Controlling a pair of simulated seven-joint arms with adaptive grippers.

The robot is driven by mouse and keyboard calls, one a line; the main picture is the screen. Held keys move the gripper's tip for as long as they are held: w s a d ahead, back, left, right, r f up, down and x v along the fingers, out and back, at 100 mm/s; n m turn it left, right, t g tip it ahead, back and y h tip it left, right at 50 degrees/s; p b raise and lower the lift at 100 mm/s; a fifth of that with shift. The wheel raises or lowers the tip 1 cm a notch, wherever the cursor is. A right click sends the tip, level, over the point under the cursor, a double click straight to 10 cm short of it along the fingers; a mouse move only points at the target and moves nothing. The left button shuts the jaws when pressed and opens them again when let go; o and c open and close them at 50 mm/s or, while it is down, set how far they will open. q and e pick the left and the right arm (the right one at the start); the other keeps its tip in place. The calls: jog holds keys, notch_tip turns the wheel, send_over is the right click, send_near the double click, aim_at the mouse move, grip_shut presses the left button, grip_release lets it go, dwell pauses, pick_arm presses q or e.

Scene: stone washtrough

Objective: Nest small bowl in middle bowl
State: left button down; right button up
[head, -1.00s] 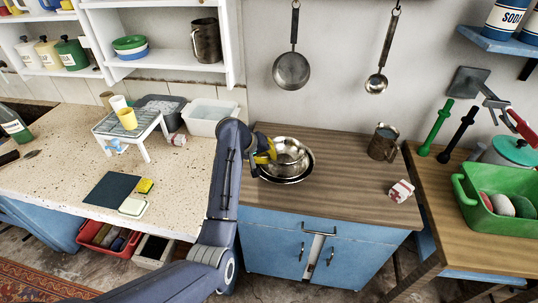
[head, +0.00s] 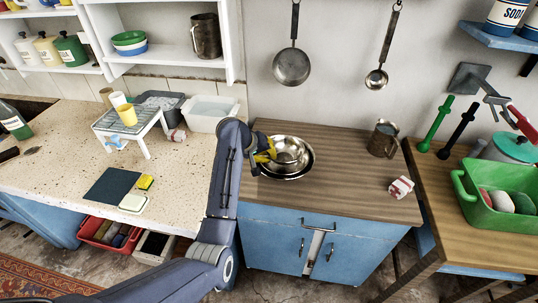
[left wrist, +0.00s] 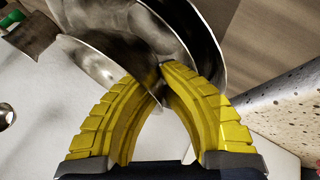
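The small bowl (head: 288,149) is shiny steel and sits within the mouth of the wider steel middle bowl (head: 309,162) on the wooden counter. My left gripper (head: 266,152) is at the left side of the bowls. In the left wrist view its yellow fingers (left wrist: 162,80) come together on the small bowl's wall (left wrist: 103,65), with the wider bowl's curved wall (left wrist: 205,40) close beside. Whether the small bowl's base touches the middle bowl is hidden. My right gripper does not show.
A ladle and a pan (head: 291,67) hang on the wall above. The counter in front of the bowls is clear.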

pick_arm(q)
jog(key=c, duration=2.2)
grip_release()
jog(key=c, duration=1)
grip_release()
jog(key=shift+o, duration=0.2)
jog(key=shift+r, duration=3.5)
